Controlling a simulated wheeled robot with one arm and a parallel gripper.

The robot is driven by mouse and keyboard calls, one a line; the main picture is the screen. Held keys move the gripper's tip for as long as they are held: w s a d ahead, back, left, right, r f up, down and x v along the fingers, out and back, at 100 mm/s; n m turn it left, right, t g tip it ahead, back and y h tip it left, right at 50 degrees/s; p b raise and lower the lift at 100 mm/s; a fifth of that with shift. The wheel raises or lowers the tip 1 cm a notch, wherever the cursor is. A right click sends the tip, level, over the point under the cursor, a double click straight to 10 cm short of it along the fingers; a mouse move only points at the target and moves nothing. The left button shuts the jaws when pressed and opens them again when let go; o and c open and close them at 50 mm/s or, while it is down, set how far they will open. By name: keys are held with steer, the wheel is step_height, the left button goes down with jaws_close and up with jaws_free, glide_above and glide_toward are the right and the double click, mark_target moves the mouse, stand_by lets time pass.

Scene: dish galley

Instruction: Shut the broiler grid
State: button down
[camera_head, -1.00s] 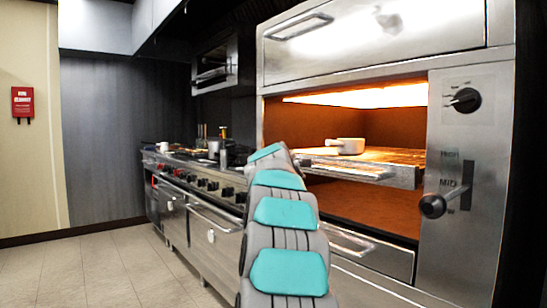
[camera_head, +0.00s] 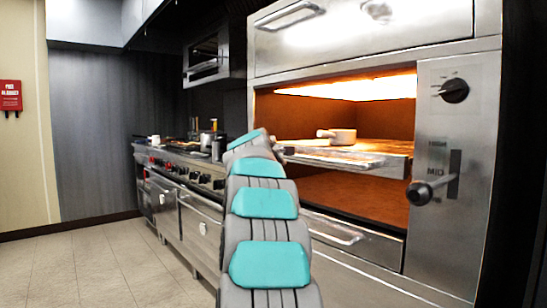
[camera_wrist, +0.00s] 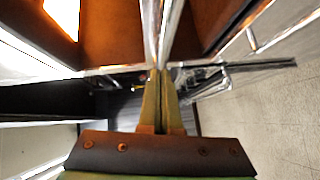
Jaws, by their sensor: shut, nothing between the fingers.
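The broiler grid (camera_head: 375,163) is a flat metal rack with a silver front edge. It lies level in the glowing opening of the steel broiler, its front edge standing out at the mouth. A small light pan with a handle (camera_head: 343,136) rests on it. My gripper (camera_wrist: 162,72) is shut and empty. In the wrist view its fingertips are at the near end of a shiny metal bar (camera_wrist: 162,25), which looks like the grid's edge; I cannot tell if they touch. In the head view my arm hides most of the gripper, near the grid's left end.
A lever with a black knob (camera_head: 419,193) and a dial (camera_head: 454,90) are on the broiler's right panel. A lower drawer handle (camera_head: 335,229) juts out below the grid. A range (camera_head: 185,190) with cookware stands to the left. The tiled floor (camera_head: 90,265) at left is clear.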

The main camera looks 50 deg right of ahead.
steer(key=b+v, duration=0.1)
steer(key=v, duration=0.9)
steer(key=shift+a, duration=0.35)
steer(key=shift+w, duration=0.1)
steer(key=s+a+f+m+g+y, duration=0.15)
steer(key=a+f+y, duration=0.35)
steer(key=a+f, duration=1)
steer(key=s+a+f+m+g+y, duration=0.15)
steer(key=a+f+y, duration=0.25)
steer(key=a+f, duration=1)
steer(key=s+a+f+g+y, duration=0.1)
steer(key=s+a+f+g, duration=0.1)
steer(key=s+a+f, duration=0.3)
steer(key=s+a+f+m+g+y, duration=0.1)
steer(key=s+a+f, duration=0.5)
steer(key=s, duration=0.6)
steer(key=s+a+f+g+y, duration=0.3)
steer(key=s+a+f, duration=0.3)
steer(key=s+a, duration=0.3)
steer(key=shift+a+m+g, duration=0.35)
steer(key=shift+m+g, duration=0.05)
steer(key=shift+g, duration=0.3)
steer(key=shift+s+d+f, duration=0.1)
